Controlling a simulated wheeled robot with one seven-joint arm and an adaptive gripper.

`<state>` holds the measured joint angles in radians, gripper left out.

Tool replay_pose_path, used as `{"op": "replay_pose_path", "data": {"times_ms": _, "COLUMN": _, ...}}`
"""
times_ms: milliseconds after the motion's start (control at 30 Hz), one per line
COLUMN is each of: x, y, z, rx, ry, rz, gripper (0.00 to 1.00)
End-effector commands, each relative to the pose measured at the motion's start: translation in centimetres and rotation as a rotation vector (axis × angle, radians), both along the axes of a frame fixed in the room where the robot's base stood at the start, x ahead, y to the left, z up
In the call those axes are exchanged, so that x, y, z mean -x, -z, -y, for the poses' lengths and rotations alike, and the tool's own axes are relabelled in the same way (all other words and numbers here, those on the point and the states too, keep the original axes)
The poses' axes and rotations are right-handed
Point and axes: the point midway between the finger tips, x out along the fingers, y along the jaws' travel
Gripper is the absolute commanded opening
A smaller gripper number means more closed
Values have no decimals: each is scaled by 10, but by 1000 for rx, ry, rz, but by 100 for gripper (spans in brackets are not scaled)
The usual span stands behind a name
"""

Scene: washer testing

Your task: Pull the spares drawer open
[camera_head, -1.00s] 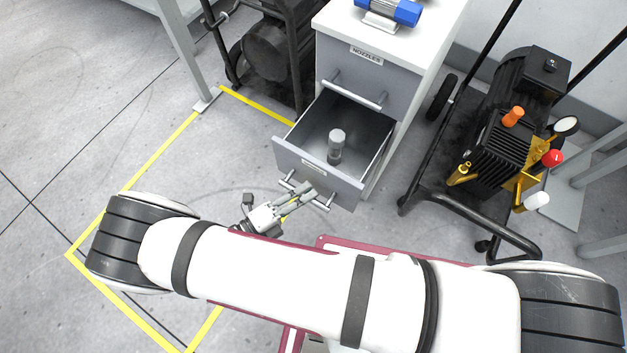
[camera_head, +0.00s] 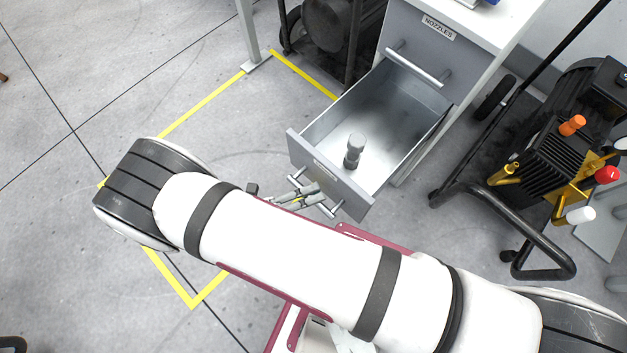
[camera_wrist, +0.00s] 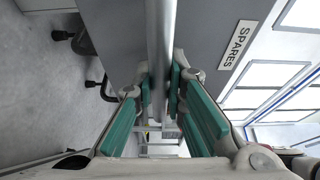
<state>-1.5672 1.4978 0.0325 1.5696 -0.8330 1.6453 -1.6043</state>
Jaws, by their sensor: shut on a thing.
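The spares drawer (camera_head: 340,187) is pulled well out of the cabinet (camera_head: 400,45) in the head view, with its grey inside in sight. A small metal cylindrical part (camera_head: 354,150) stands upright in it. My gripper (camera_head: 298,196) is at the drawer's front, partly hidden by my arm. In the wrist view the drawer's front carries a SPARES label (camera_wrist: 237,45). The bar handle (camera_wrist: 160,45) runs between the green-padded fingers of my gripper (camera_wrist: 160,92), which are shut on it.
A closed NOZZLES drawer (camera_head: 425,55) sits above the open one. A wheeled cart with a black and gold pump (camera_head: 560,140) stands to the right. Yellow floor tape (camera_head: 200,105) marks clear floor to the left. A grey table leg (camera_head: 250,35) stands behind.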

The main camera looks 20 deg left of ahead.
Motion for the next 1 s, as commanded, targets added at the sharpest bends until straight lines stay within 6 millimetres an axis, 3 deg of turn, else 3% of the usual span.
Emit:
{"op": "replay_pose_path", "data": {"times_ms": 300, "x": 0, "y": 1, "z": -2, "rx": -8, "ry": -3, "rz": -1, "gripper": 0}}
{"op": "replay_pose_path", "data": {"times_ms": 333, "x": 0, "y": 1, "z": -2, "rx": -8, "ry": -3, "rz": -1, "gripper": 16}}
{"op": "replay_pose_path", "data": {"times_ms": 400, "x": 0, "y": 1, "z": -2, "rx": -6, "ry": -3, "rz": -1, "gripper": 32}}
{"op": "replay_pose_path", "data": {"times_ms": 767, "x": 0, "y": -2, "z": -1, "rx": -3, "ry": -1, "rz": 0, "gripper": 33}}
{"op": "replay_pose_path", "data": {"times_ms": 1000, "x": 0, "y": -33, "z": -2, "rx": -4, "ry": -1, "rz": 1, "gripper": 33}}
